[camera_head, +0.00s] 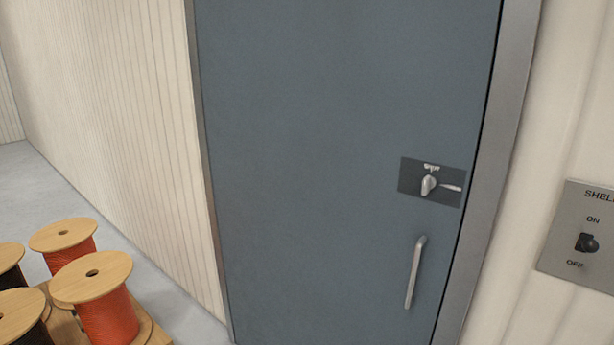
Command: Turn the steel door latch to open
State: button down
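The steel door latch (429,185) sits on a dark plate (411,181) near the right edge of a blue-grey door (320,150). The latch has a rounded light-metal knob. A short light bar-shaped mark or part lies to its right and a small pale label-like mark above it; both are too small to read. The door appears shut in its grey frame (506,120). A vertical metal pull handle (414,272) is fixed below the latch. My gripper is not in view.
A switch panel (560,235) marked ON and OFF is on the wall right of the door.

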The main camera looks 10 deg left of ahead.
aim_at(429, 182)
jog(key=u, duration=0.55)
jog(key=k, duration=1.25)
jog(key=u, duration=0.35)
jog(key=i, duration=0.7)
jog(key=u, duration=0.45)
jog(key=i, duration=0.85)
jog(key=u, duration=0.5)
